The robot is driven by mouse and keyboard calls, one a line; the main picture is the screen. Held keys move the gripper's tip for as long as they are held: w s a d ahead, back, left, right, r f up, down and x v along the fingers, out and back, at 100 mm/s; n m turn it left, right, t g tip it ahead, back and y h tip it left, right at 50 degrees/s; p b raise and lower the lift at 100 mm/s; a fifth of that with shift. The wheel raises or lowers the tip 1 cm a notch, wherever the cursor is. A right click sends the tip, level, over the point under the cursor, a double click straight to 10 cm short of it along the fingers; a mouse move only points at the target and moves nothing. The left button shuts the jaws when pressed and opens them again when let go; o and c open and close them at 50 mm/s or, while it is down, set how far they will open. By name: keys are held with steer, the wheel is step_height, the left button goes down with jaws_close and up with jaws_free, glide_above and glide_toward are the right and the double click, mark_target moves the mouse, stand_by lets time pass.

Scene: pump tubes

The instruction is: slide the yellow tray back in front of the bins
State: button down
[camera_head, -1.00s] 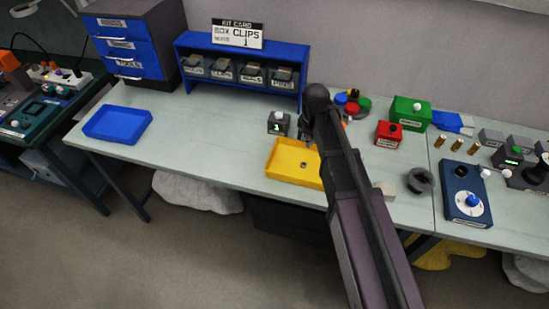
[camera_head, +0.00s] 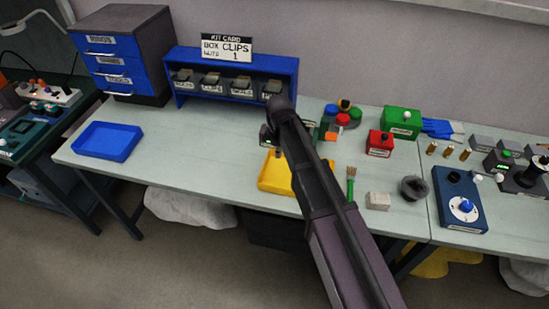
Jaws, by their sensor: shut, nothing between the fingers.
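The yellow tray (camera_head: 270,185) lies on the pale bench, near the middle of its front edge.
A blue tray (camera_head: 106,141) lies at the left. A brush (camera_head: 350,184), a pale block (camera_head: 378,201) and a dark cup (camera_head: 413,188) stand to the right. The bench between the blue tray and yellow tray is clear.

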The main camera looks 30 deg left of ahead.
mark_target(278, 176)
steer(key=shift+f+b, duration=4.8)
steer(key=shift+f, duration=0.2)
steer(key=shift+s+a+r, duration=0.1)
steer(key=shift+s+a, duration=0.15)
steer(key=shift+a, duration=0.75)
steer(key=shift+s+a+r, duration=0.1)
steer(key=shift+s+a, duration=0.15)
steer(key=shift+a, duration=0.7)
steer(key=shift+w, duration=0.1)
